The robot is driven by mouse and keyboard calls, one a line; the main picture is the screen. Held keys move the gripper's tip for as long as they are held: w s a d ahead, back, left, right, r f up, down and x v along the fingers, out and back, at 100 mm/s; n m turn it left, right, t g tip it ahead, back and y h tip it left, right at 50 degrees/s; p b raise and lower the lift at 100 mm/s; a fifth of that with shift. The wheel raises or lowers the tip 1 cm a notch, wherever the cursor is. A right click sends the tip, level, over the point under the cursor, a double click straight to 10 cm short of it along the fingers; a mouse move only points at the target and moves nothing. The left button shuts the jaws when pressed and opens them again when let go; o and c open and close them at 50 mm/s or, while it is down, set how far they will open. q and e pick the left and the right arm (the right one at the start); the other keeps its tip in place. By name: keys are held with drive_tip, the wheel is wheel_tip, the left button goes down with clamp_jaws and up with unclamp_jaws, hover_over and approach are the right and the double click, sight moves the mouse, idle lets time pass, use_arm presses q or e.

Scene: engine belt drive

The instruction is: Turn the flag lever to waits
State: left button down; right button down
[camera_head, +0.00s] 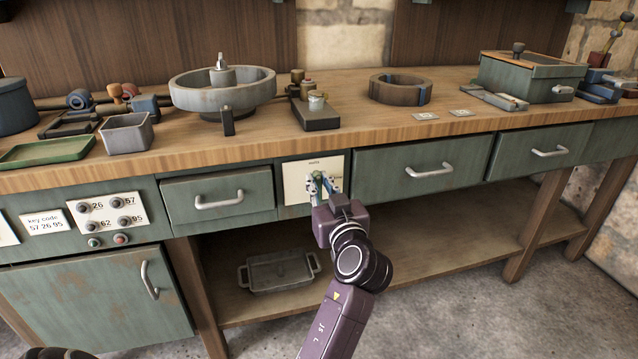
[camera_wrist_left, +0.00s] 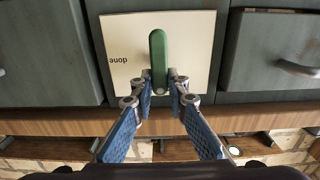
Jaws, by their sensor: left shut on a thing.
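The flag lever (camera_wrist_left: 157,52) is a green, rounded bar on a cream plate (camera_wrist_left: 195,30) set in the bench front between two drawers. In the left wrist view, the picture is upside down, and the lever runs along the plate towards the bench-top edge. The word "done" shows beside it on the plate. In the head view, the plate (camera_head: 294,184) has small lettering at its top, seemingly "waits". My left gripper (camera_head: 323,182) is in front of the plate, shut on the lever; its fingertips (camera_wrist_left: 160,88) sit on either side of the lever's end. My right gripper is not in view.
A drawer (camera_head: 218,196) lies left of the plate and another drawer (camera_head: 430,168) lies right, both with protruding handles. The wooden bench top (camera_head: 350,112) overhangs above, holding several parts. A grey tray (camera_head: 280,272) sits on the lower shelf. Space in front of the bench is clear.

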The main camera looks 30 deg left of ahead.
use_arm(q)
drive_tip(key=shift+f, duration=0.1)
drive_tip(key=c, duration=1.9)
unclamp_jaws()
